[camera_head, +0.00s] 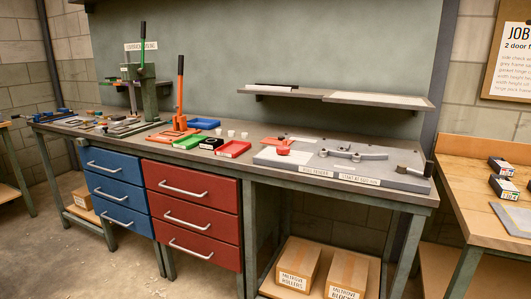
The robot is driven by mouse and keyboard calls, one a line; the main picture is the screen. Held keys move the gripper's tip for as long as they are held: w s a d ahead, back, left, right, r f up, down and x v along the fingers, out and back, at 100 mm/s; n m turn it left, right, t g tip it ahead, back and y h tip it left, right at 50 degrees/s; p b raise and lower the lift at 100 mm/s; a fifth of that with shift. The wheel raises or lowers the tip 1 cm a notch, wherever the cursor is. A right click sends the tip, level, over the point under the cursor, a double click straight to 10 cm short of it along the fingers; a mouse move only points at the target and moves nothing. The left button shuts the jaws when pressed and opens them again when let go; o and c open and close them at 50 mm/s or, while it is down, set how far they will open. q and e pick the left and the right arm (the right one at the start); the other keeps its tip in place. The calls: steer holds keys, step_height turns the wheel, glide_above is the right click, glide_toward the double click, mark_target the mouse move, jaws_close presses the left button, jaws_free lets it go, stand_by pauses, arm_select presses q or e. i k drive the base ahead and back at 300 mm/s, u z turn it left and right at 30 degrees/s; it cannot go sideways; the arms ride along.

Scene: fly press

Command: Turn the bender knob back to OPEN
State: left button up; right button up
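A grey bender plate (330,168) lies on the right part of the workbench. I cannot tell which way the knob points or whether any mark reads OPEN. Neither of my grippers is in view.
An orange-handled press (179,100) and a green press (147,90) stand on the workbench (255,133) to the left. A shelf (335,97) overhangs behind the bender. A wooden table (470,175) stands at right.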

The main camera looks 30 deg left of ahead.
mark_target(281, 149)
steer(key=u, duration=0.65)
steer(key=i, duration=0.65)
steer(key=u, duration=0.5)
